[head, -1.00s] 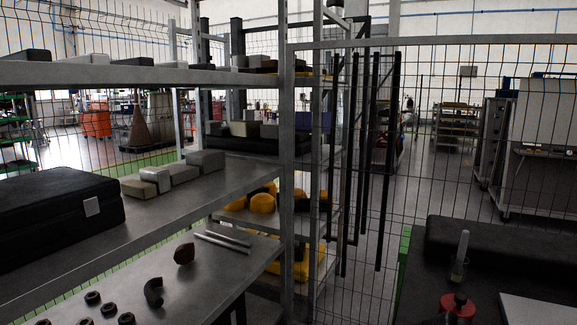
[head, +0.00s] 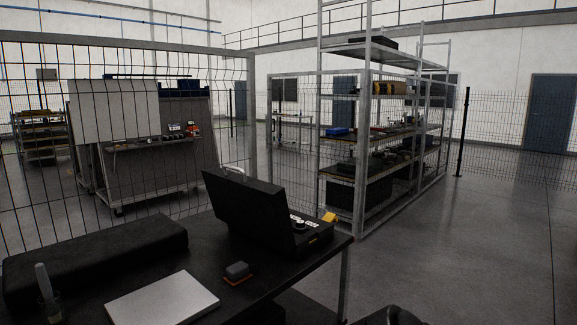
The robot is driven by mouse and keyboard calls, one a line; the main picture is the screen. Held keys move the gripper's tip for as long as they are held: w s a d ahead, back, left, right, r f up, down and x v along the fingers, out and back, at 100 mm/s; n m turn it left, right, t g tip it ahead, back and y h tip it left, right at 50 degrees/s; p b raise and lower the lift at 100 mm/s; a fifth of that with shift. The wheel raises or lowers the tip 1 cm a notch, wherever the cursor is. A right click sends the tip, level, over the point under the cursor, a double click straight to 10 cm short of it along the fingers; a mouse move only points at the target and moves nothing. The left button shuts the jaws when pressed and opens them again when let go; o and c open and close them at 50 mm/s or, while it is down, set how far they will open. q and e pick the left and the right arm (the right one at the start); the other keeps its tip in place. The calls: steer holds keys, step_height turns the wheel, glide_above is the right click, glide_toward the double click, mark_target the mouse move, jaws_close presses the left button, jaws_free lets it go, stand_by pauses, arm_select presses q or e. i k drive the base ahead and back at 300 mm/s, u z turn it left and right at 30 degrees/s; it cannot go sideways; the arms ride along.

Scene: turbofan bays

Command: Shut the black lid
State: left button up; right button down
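A black case (head: 312,238) stands open near the right end of a dark table (head: 255,292) in the head view. Its black lid (head: 238,203) is raised and leans back to the left, with a pale handle at its upper edge. Small light-coloured parts show inside the case, partly hidden by the lid. Neither of my grippers can be made out. A dark rounded shape (head: 392,316) shows at the bottom edge, too cut off to identify.
On the table are a long black padded block (head: 100,255), a white flat panel (head: 162,299), a small grey block (head: 237,270) and a cup with a brush (head: 48,305). A yellow item (head: 329,217) is by the case. Shelving (head: 362,130) stands behind; floor at right is clear.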

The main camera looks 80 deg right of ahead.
mark_target(257, 207)
steer(key=z, duration=2.2)
